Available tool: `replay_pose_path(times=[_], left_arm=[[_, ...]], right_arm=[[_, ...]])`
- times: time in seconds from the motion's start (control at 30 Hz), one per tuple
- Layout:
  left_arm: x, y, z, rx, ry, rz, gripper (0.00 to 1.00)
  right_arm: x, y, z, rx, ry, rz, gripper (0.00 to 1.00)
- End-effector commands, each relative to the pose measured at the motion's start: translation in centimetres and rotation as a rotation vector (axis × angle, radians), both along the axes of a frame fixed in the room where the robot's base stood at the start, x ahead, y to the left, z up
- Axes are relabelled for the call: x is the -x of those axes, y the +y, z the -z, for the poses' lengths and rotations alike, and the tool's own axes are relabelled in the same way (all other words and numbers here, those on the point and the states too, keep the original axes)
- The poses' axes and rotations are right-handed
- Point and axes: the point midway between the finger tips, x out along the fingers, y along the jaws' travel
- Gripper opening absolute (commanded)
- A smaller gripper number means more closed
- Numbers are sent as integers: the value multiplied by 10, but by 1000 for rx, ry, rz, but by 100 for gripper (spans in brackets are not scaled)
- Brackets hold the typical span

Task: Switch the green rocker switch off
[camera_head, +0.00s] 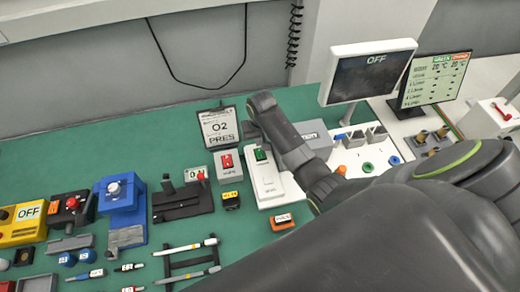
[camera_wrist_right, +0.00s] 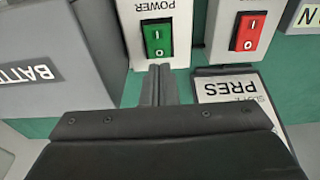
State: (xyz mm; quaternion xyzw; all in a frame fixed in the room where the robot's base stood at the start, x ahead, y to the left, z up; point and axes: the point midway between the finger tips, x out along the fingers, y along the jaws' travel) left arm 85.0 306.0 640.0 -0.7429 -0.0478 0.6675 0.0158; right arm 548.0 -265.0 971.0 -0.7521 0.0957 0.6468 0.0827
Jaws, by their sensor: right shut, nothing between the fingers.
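The green rocker switch (camera_head: 260,155) sits at the far end of a white, upright-lettered power unit (camera_head: 266,184) on the green table. In the right wrist view the green rocker (camera_wrist_right: 157,38) shows its "I" and "O" marks, with "O" towards my fingers. My right gripper (camera_wrist_right: 158,72) is shut and empty, its fingertips just beside the "O" end of the rocker. I cannot tell whether they touch it. In the head view my right arm reaches over from the right and the fingertips are hard to make out. My left gripper is not in view.
A red rocker switch (camera_head: 227,161) stands left of the green one. The O2 PRES sign (camera_head: 218,127) is behind it. A monitor reading "OFF" (camera_head: 370,73) stands at back right. A black stand (camera_head: 182,203) and a blue device (camera_head: 121,200) are further left.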

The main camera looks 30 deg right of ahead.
Motion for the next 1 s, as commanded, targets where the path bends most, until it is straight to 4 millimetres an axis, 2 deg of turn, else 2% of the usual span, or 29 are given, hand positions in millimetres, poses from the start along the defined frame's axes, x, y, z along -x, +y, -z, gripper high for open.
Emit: replay_pose_path(times=[0.5, 1.0], left_arm=[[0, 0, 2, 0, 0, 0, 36], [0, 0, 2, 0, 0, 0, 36]], right_arm=[[0, 0, -38, 0, -1, 0, 0], [0, 0, -40, 1, 0, 0, 0]])
